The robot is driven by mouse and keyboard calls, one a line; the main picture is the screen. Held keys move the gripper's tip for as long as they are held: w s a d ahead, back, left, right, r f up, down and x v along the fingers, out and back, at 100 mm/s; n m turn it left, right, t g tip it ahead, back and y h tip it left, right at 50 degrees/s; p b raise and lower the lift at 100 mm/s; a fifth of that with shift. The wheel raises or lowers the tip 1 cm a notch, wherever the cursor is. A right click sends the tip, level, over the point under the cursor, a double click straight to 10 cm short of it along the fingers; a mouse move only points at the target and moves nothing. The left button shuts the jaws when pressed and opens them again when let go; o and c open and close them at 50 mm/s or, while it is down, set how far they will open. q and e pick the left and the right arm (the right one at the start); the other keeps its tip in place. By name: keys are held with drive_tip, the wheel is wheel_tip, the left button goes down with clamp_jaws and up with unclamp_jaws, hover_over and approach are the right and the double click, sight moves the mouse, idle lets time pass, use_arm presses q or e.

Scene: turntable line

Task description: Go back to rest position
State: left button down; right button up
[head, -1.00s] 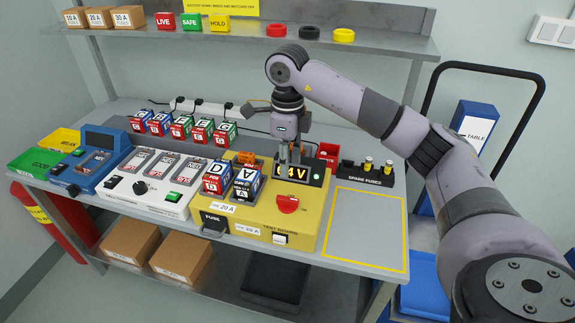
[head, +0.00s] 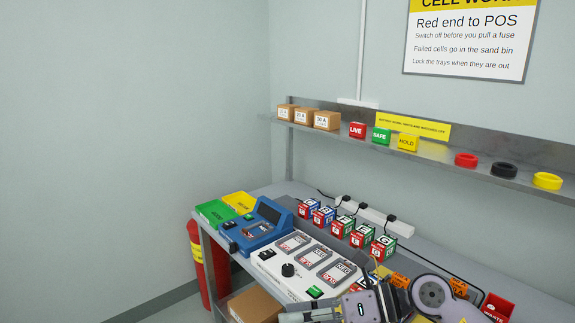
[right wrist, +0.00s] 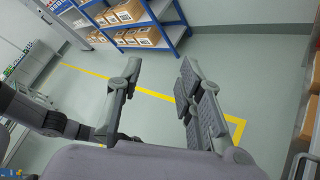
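My right arm is folded low at the bottom of the head view, in front of the bench. Its gripper (head: 296,317) points left there and is partly cut off by the lower edge. In the right wrist view the gripper (right wrist: 160,78) has its two fingers well apart, with only floor and a distant rack between them. It is open and empty. My left gripper is not seen in the head view.
Open floor and a blue rack (right wrist: 160,30) show in the wrist view.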

wheel_tip(320, 180, up, 7)
drive_tip(key=a+m+t+y, duration=0.2)
drive_tip(key=m+t+y, duration=0.2)
drive_tip(key=m+y, duration=0.15)
drive_tip(key=w+d+m+t+h, duration=0.4)
drive_tip(key=d+m+t+h, duration=0.35)
drive_tip(key=m+t, duration=0.75)
drive_tip(key=s+d+f+m+g+h, duration=0.2)
drive_tip(key=d+f+m+g+h, duration=0.1)
drive_tip(key=d+f+m+h, duration=0.5)
drive_tip(key=s+d+f+m+g+h, duration=0.3)
drive_tip(key=d+f+m+h, duration=0.15)
drive_tip(key=f+m, duration=0.5)
drive_tip(key=s+f+m+g, duration=0.2)
drive_tip(key=s+f+g, duration=0.45)
drive_tip(key=s, duration=0.45)
drive_tip(key=s+f+m+g, duration=0.2)
drive_tip(key=s+f+g, duration=0.3)
drive_tip(key=s+f, duration=0.5)
wheel_tip(320, 180, down, 23)
drive_tip(key=s+g, duration=0.1)
drive_tip(key=s, duration=0.1)
drive_tip(key=s+d+f+g, duration=0.1)
drive_tip(key=s+d+f, duration=0.2)
drive_tip(key=s+f, duration=1.4)
drive_tip(key=shift+d+f, duration=0.15)
drive_tip(key=shift+d, duration=0.05)
drive_tip(key=shift+s, duration=0.1)
